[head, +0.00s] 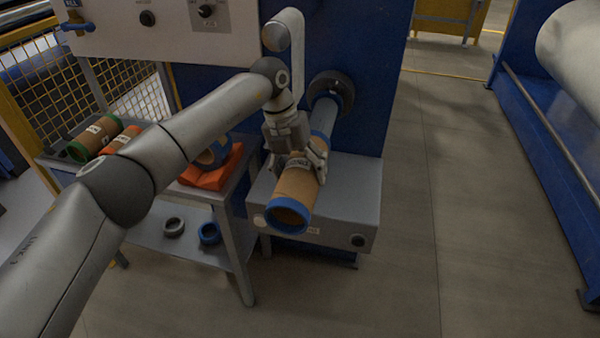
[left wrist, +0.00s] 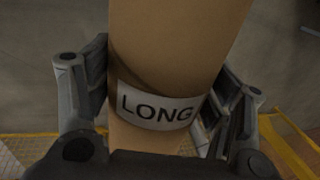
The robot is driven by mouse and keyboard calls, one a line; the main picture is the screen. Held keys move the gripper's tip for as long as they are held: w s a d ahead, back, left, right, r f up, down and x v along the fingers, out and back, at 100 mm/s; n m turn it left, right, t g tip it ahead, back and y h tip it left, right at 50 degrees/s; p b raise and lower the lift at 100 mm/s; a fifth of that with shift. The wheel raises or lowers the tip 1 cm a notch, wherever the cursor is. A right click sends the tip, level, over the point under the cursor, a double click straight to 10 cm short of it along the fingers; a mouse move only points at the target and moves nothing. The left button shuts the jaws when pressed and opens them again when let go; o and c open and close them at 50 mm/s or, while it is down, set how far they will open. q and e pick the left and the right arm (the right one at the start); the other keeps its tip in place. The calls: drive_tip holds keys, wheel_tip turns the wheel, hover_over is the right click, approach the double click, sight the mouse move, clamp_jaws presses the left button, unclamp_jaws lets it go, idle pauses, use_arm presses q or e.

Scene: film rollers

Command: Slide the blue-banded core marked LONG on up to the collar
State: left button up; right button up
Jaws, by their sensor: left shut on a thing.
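The blue-banded core (head: 298,187) is a brown tube with a blue band at its near end and another blue band near its far end. Its label LONG (left wrist: 158,108) reads clearly in the left wrist view. My left gripper (head: 300,163) is shut around the core's middle, a finger on each side. The core lines up with the grey shaft (head: 325,108) that sticks out from the blue machine wall. The dark round collar (head: 331,88) sits at the shaft's wall end. The core's far end is close to the shaft; how far it is over it I cannot tell.
A grey box (head: 345,190) stands under the core. A table at left holds a green-banded core (head: 94,138) and an orange cradle (head: 213,173); rings (head: 209,233) lie on its lower shelf. The floor (head: 470,200) at right is clear.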

sight(301, 152)
use_arm(q)
drive_tip(key=shift+w, duration=0.1)
drive_tip(key=shift+w+d+b, duration=0.2)
drive_tip(key=shift+w+d, duration=0.1)
drive_tip(key=shift+w, duration=0.5)
drive_tip(key=shift+w+d+b, duration=0.15)
drive_tip(key=shift+w+d, duration=0.1)
drive_tip(key=shift+w, duration=0.55)
use_arm(e)
drive_tip(key=shift+f, duration=0.35)
use_arm(q)
drive_tip(key=shift+r, duration=0.1)
use_arm(e)
drive_tip(key=shift+w+r, duration=0.1)
